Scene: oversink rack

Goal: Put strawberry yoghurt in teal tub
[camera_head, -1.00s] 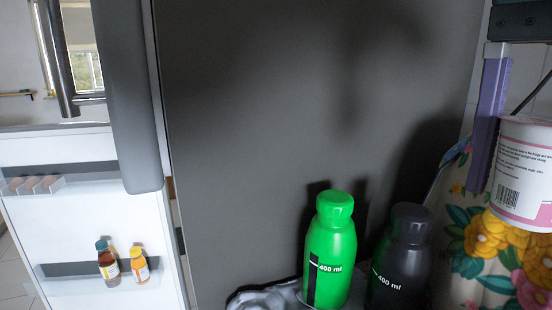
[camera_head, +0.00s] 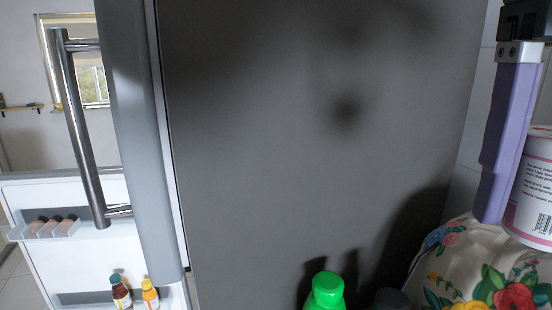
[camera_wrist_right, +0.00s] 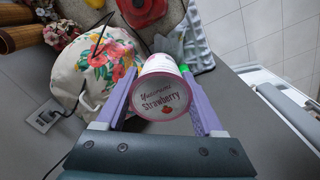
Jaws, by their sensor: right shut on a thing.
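The strawberry yoghurt (camera_wrist_right: 162,98) is a white and pink tub whose lid reads "Strawberry" in the right wrist view. My right gripper (camera_wrist_right: 160,74) is shut on it, with a purple finger on each side. In the head view the yoghurt (camera_head: 534,196) is at the right edge, partly cut off, beside a purple finger of my right gripper (camera_head: 508,140). It is held up in front of a flowered cloth item. My left gripper is not in view. I see no teal tub in these frames.
A large grey fridge side (camera_head: 310,150) fills the middle. An open fridge door with shelves (camera_head: 85,210) is at the left. A green bottle (camera_head: 327,291) and a dark bottle (camera_head: 391,299) stand at the bottom. The flowered item (camera_head: 450,265) is at lower right.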

